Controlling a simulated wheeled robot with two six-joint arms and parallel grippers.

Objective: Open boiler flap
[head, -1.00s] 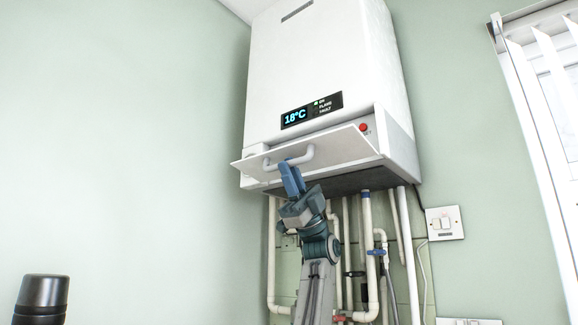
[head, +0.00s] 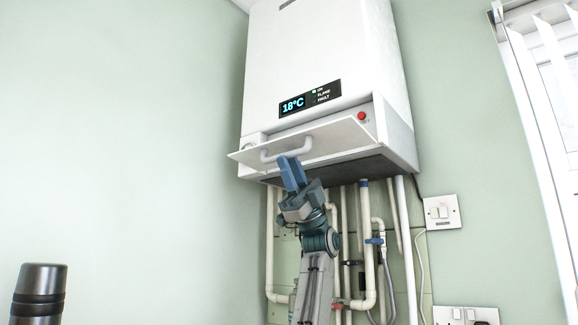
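The white boiler (head: 325,55) hangs on the wall in the head view. Its flap (head: 335,138) is tilted outward from the lower front, partly open, with a gap above it. A white bar handle (head: 287,151) runs along the flap's outer face.
A display (head: 309,98) reading 18°C and a red button (head: 361,115) are on the boiler front. Several pipes (head: 366,240) with valves run down below it. A switch (head: 442,212) and a socket (head: 467,315) are right. The left wall is bare.

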